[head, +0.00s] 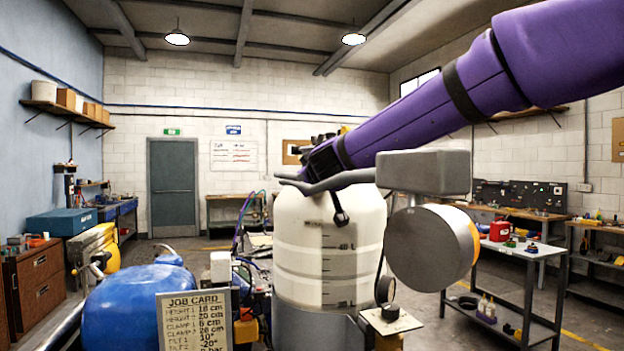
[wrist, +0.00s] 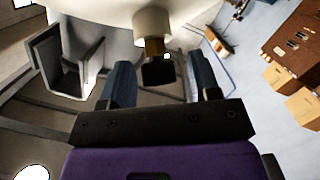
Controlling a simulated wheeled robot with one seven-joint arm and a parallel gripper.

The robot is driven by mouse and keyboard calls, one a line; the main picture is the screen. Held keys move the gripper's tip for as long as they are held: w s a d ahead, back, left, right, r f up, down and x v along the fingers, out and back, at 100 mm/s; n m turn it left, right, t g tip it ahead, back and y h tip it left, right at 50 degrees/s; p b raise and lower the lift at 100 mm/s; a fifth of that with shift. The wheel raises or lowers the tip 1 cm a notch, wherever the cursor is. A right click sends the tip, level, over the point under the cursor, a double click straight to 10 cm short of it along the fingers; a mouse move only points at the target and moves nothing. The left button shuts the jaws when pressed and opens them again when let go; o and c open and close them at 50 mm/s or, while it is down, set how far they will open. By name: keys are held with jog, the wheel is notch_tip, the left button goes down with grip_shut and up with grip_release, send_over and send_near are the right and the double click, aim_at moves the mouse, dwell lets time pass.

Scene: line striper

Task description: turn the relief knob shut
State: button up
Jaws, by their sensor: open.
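In the wrist view, a cream cylinder (wrist: 153,22) with a brown collar and a dark square end (wrist: 158,72) sits beside the white tank; this may be the relief knob, but I cannot tell for sure. My gripper (wrist: 160,64) is open, its two dark blue fingers on either side of the dark end. I cannot tell whether either finger touches it. In the head view, my gripper (head: 322,160) is at the top of the white tank (head: 325,245), partly hidden by a grey handle bar (head: 330,182). The knob is not clearly visible there.
A grey box (head: 425,172) and a large round grey part (head: 430,247) stand right of the tank. A blue tank (head: 140,305) and a job card (head: 195,322) are at the front left. A workbench (head: 515,250) stands at right.

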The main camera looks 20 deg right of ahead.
jog(key=s+r, duration=0.1)
jog(key=s, duration=0.9)
jog(key=shift+s+a+r, duration=0.25)
jog(key=shift+a+r, duration=0.1)
jog(key=shift+a, duration=0.1)
jog(key=s+d+f+m+g+h, duration=0.3)
jog(key=s+d+f+m+g, duration=0.3)
jog(key=s+d+f, duration=0.55)
jog(key=s+a+f+g+y, duration=0.1)
jog(key=s+f+g+y, duration=0.1)
jog(key=s+f, duration=0.2)
jog(key=s+a+f+g+y, duration=0.2)
jog(key=s+f+g, duration=0.1)
jog(key=s, duration=0.7)
jog(key=shift+f+n, duration=0.4)
jog(key=shift+f, duration=0.25)
